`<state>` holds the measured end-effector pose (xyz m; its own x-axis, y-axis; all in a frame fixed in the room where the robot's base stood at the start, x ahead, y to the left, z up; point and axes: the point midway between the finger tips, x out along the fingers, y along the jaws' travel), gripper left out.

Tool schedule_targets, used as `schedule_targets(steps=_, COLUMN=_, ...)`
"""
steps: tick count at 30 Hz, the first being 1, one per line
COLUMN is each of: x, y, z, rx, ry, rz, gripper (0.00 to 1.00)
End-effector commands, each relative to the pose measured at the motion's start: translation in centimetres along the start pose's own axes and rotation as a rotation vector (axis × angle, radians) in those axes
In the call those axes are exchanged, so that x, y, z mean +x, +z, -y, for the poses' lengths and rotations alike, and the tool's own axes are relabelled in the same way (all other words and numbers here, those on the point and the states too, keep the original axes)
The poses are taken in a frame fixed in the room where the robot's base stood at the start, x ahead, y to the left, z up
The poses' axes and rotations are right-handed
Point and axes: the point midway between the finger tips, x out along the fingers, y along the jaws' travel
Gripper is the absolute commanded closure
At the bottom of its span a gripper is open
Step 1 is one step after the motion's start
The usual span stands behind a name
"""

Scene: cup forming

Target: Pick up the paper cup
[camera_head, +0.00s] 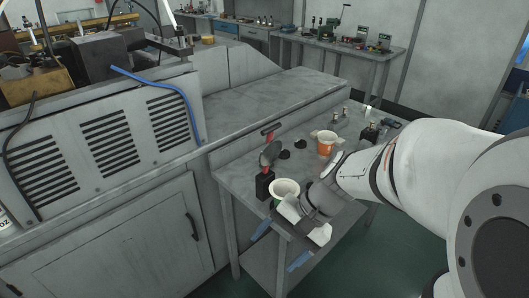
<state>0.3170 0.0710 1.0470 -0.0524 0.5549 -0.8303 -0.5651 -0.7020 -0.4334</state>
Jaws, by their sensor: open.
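A pale cup (284,187) stands near the front left of the small grey metal table (235,174); its open mouth faces up and its lower part is partly hidden by my gripper. An orange cup (326,143) with a pale rim stands upright farther back on the same table. I cannot tell for certain which one is the paper cup. My gripper (274,250) is at the table's near edge, just in front of the pale cup. Its two blue-tipped fingers are spread apart and point down and left, with nothing seen between them. Whether it touches the pale cup is unclear.
A dark stand with a red-handled tool (267,165) is close behind the pale cup. Dark round pieces (300,144) and small metal parts lie farther back. A large grey machine (150,130) borders the table on the left. Green floor (385,240) is free to the right.

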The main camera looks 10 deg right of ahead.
Motion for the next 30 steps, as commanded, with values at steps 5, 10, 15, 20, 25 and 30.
schedule_targets(steps=5, x=2.8, y=-4.3, z=3.0, rx=0.416, ry=-0.347, rz=0.231, gripper=0.09)
schedule_targets(steps=10, x=2.8, y=-11.6, z=4.6, rx=0.783, ry=-0.718, rz=0.377, gripper=0.09)
schedule_targets(steps=15, x=2.0, y=-19.5, z=2.8, rx=1.064, ry=-1.052, rz=0.432, gripper=0.09)
schedule_targets(steps=20, x=1.5, y=-24.2, z=0.3, rx=1.210, ry=-1.251, rz=0.430, gripper=0.09)
schedule_targets(steps=25, x=1.3, y=-25.9, z=-0.3, rx=1.257, ry=-1.323, rz=0.423, gripper=0.09)
schedule_targets(steps=30, x=1.8, y=-26.7, z=1.3, rx=1.258, ry=-1.325, rz=0.422, gripper=0.09)
